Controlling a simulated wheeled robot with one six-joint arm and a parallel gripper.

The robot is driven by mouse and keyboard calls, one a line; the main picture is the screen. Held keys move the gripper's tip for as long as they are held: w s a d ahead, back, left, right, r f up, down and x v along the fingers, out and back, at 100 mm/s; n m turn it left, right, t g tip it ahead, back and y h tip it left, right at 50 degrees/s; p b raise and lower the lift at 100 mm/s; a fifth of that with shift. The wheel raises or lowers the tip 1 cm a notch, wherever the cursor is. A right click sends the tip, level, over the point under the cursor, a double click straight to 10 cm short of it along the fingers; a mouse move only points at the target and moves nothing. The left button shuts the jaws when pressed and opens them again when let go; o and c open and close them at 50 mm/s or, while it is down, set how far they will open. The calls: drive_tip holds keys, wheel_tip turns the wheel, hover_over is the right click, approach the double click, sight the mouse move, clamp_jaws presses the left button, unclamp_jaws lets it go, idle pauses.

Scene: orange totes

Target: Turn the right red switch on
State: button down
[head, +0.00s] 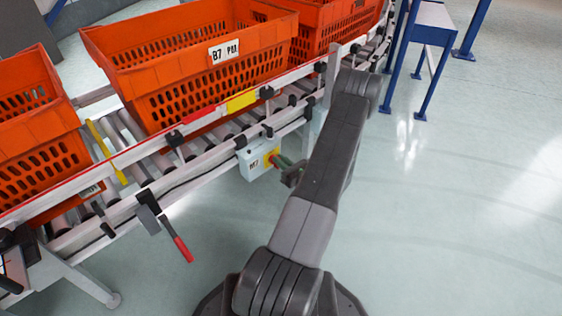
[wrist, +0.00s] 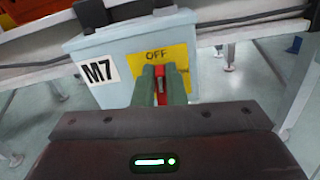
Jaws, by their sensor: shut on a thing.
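The red switch (wrist: 160,72) sits on a yellow plate (wrist: 181,54) marked "OFF", on the front of a pale grey box (wrist: 112,88) labelled "M7". My gripper (wrist: 159,88) has its two green fingers on either side of the red switch and is shut on it. In the head view, the box (head: 254,164) hangs from the conveyor's side rail, and my gripper (head: 277,160) reaches its yellow face from the right. The fingers hide part of the switch and the lower part of the plate.
Orange totes (head: 190,60) stand on the roller conveyor (head: 150,155) behind the box. A lever with a red handle (head: 183,249) sticks out from the rail at left. A blue-legged table (head: 431,25) stands at the upper right. The floor (head: 450,210) at right is clear.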

drive_tip(key=m, duration=0.4)
drive_tip(key=shift+w+d+f, duration=0.1)
drive_tip(key=shift+w+d, duration=0.15)
drive_tip(key=shift+d, duration=0.05)
drive_tip(key=m, duration=0.3)
drive_tip(key=m+p, duration=0.1)
drive_tip(key=shift+w+d+f+m, duration=0.25)
drive_tip(key=shift+f+m, duration=0.05)
drive_tip(key=shift+m, duration=0.1)
drive_tip(key=shift+w+d+f+m+p, duration=0.1)
drive_tip(key=shift+f+m, duration=0.1)
drive_tip(key=shift+m, duration=1.05)
drive_tip(key=shift+f+m+p, duration=0.1)
drive_tip(key=shift+f+m, duration=0.15)
drive_tip(key=shift+m, duration=1.05)
drive_tip(key=shift+w+d+f+m+p, duration=0.1)
drive_tip(key=shift+f+m, duration=0.1)
drive_tip(key=shift+m, duration=1.05)
drive_tip(key=shift+s, duration=0.1)
drive_tip(key=c, duration=1.5)
unclamp_jaws()
drive_tip(key=p+v, duration=0.3)
drive_tip(key=v, duration=1)
drive_tip(key=shift+s+d, duration=0.25)
drive_tip(key=shift+s, duration=0.05)
